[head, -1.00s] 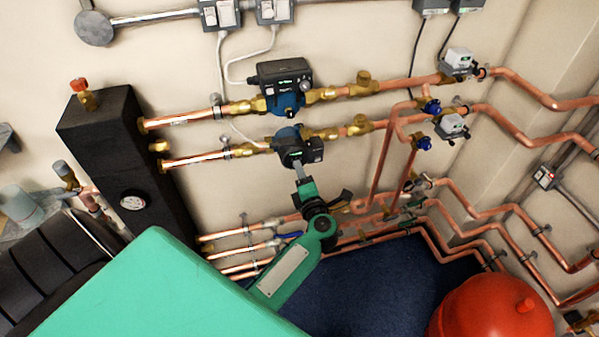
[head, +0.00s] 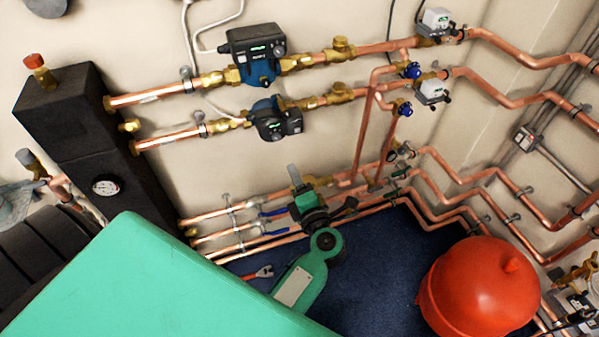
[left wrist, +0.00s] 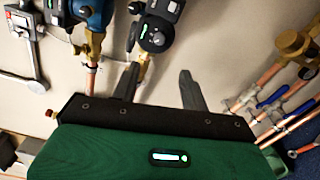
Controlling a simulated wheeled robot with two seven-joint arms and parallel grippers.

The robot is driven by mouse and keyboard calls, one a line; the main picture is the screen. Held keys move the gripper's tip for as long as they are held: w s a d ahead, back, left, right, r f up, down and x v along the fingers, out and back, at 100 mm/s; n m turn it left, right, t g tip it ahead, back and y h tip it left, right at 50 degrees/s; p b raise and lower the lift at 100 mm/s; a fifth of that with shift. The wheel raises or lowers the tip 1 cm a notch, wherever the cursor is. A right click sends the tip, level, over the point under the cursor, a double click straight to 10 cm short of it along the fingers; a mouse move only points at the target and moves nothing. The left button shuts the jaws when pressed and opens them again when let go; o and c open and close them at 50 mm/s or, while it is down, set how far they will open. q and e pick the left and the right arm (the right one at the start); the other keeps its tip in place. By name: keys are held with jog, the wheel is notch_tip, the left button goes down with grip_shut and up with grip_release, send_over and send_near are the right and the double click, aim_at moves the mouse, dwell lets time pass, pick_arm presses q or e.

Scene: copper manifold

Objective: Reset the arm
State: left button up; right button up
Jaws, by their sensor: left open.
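My left gripper (head: 294,177) is in the middle of the head view, in front of the lower copper pipes. In the left wrist view its two grey fingers (left wrist: 158,92) stand apart with nothing between them. The lower pump (head: 277,119), black and blue, sits on its copper pipe above and to the left of the gripper, apart from it. It also shows in the left wrist view (left wrist: 156,32), beyond the fingers. The upper pump (head: 255,56) is on the pipe above. My right gripper is not in view.
Copper pipes with blue-handled valves (head: 272,212) run behind my left arm. A red tank (head: 480,287) stands at the lower right. A black block (head: 90,135) with a gauge is at the left. A red-handled tool (head: 262,273) lies on the dark blue floor (head: 365,265).

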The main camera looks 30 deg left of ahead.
pick_arm(q)
jog(key=w+d+f+m+t+h, duration=0.1)
jog(key=d+f+m+t+h, duration=0.3)
jog(key=f+m, duration=0.5)
jog(key=d+f+m+t+h, duration=0.1)
jog(key=d+f+m+h, duration=0.35)
jog(key=f+m, duration=0.4)
jog(key=s+d+f+m+g+h, duration=0.1)
jog(key=s+f+m+g+h, duration=0.2)
jog(key=f, duration=0.7)
jog(key=s+d+f+m+h, duration=0.1)
jog(key=s+f+m+h, duration=0.3)
jog(key=f, duration=0.5)
jog(key=s+a+f+m+g, duration=0.35)
jog(key=s+f+g, duration=0.25)
jog(key=s+f, duration=0.8)
jog(key=s+a+f+m+g+y, duration=0.1)
jog(key=s+a+f+m+g, duration=0.1)
jog(key=s, duration=0.9)
jog(key=s+a+f+m+g, duration=0.2)
jog(key=s+a+f+g, duration=0.2)
jog(key=s, duration=0.7)
notch_tip(320, 180, down, 2)
jog(key=shift+a+f+m+g+y, duration=0.1)
jog(key=shift+a+m+g+y, duration=0.25)
jog(key=shift+a, duration=0.45)
